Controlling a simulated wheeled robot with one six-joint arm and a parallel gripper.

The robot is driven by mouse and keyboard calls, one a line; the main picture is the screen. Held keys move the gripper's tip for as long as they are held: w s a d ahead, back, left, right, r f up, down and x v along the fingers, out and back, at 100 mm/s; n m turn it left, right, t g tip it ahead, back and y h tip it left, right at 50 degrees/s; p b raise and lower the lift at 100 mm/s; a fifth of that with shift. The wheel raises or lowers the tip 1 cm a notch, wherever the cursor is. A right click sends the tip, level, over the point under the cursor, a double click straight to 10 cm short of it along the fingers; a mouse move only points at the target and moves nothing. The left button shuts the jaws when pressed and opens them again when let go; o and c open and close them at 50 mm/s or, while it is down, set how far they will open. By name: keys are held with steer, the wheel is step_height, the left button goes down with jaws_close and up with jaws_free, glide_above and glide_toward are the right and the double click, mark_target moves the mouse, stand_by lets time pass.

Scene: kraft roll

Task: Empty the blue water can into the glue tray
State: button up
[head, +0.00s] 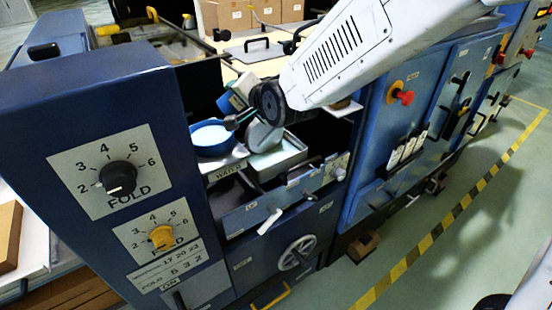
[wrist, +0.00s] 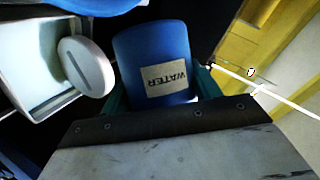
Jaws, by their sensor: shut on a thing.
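The blue water can (wrist: 165,45), with its WATER label upside down in the picture, is between the teal fingers of my gripper (wrist: 158,90) in the wrist view. My gripper is shut on it. In the head view the can (head: 237,102) is small, partly hidden by my gripper (head: 234,111), and looks tilted. The glue tray (head: 288,160) is a pale shallow tray below and right of it; it also shows at the left in the wrist view (wrist: 22,75). The can's mouth and contents are hidden.
A pale round disc (head: 262,136) stands at the tray. A blue round bowl (head: 210,138) with a light blue inside sits left of it. A blue dial panel (head: 150,190) rises at the left. Open floor (head: 470,220) lies at the right.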

steer(key=shift+r+n+h+b, duration=0.35)
steer(key=shift+n+h, duration=0.15)
steer(key=shift+n, duration=0.1)
steer(key=shift+a+r+n+h+b, duration=0.15)
steer(key=shift+r+n+h+b, duration=0.15)
steer(key=shift+n+h+b, duration=0.15)
steer(key=shift+s+a+r+n+t+h+b, duration=0.2)
steer(key=shift+a+r+n+h+b, duration=0.15)
steer(key=shift+a+n, duration=0.2)
steer(key=shift+s+a+r+n+t+h+b, duration=0.1)
steer(key=shift+a+r+n+t+h+b, duration=0.15)
steer(key=shift+a+n+h, duration=0.2)
steer(key=shift+s+a+r+n+t+h+b, duration=0.1)
steer(key=shift+a+r+n+t+h+b, duration=0.1)
steer(key=shift+a+r+n+h, duration=0.3)
steer(key=shift+s+a+r+n+t+y+b, duration=0.1)
steer(key=shift+r+n+b, duration=0.15)
steer(key=shift+r, duration=0.4)
step_height(320, 180, up, 7)
steer(key=n+h+b, duration=0.1)
step_height(320, 180, up, 4)
glide_above(227, 93)
steer(key=shift+s+a, duration=0.3)
steer(key=shift+a, duration=0.05)
